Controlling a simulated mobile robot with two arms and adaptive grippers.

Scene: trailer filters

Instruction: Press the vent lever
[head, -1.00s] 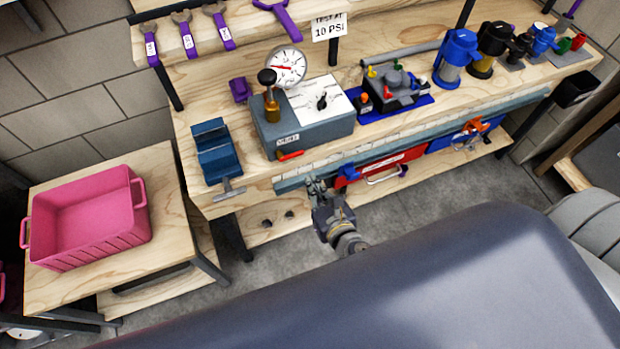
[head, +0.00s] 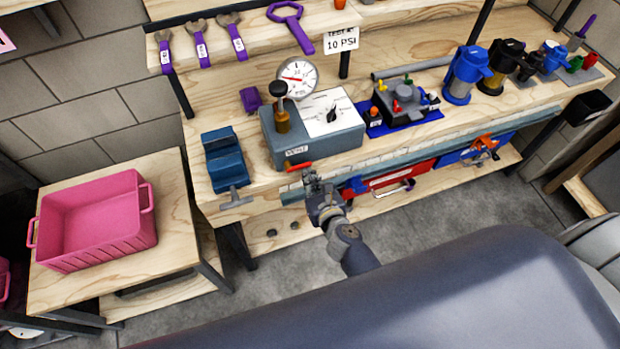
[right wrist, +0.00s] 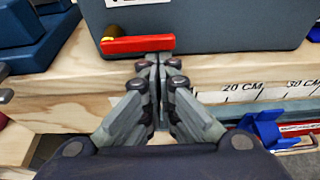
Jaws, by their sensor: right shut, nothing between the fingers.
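The red vent lever (head: 299,167) sticks out low on the front face of the grey-blue test box (head: 340,143), near its left corner. In the right wrist view the lever (right wrist: 138,44) lies nearly level, with a brass fitting at its left end. My right gripper (head: 311,176) is shut and empty, at the bench's front edge just below and right of the lever. In the right wrist view its fingertips (right wrist: 152,58) meet right under the lever's right part; I cannot tell whether they touch it. My left gripper is not in view.
A blue vise (head: 224,160) stands left of the box. A pressure gauge (head: 298,77) and a black-knobbed brass pump (head: 281,110) rise from the box. A ruler strip (right wrist: 265,92) runs along the bench edge. A pink crate (head: 98,225) sits on the side table.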

